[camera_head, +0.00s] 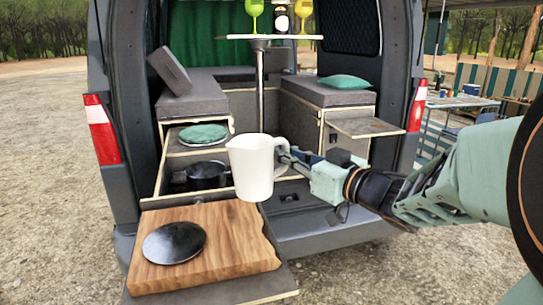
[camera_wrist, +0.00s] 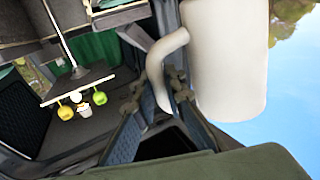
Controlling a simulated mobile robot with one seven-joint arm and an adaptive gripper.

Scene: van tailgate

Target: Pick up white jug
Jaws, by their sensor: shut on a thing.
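The white jug (camera_head: 253,168) is upright in the head view, in front of the van's open rear and above the right part of the wooden board. My gripper (camera_head: 284,155) reaches in from the right and is shut on the jug's handle side. In the wrist view the white jug (camera_wrist: 225,60) fills the upper right, its curved handle (camera_wrist: 160,65) towards the left. My gripper's fingers (camera_wrist: 155,100) are at the handle in that view. The exact contact is partly hidden by the handle and fingers.
A wooden board (camera_head: 225,230) with a dark round lid (camera_head: 173,243) lies on the pulled-out drawer. A black pot (camera_head: 207,176) sits behind it. A small table (camera_head: 275,37) holds glasses and a bottle. A fold-out shelf (camera_head: 365,127) is behind my arm.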

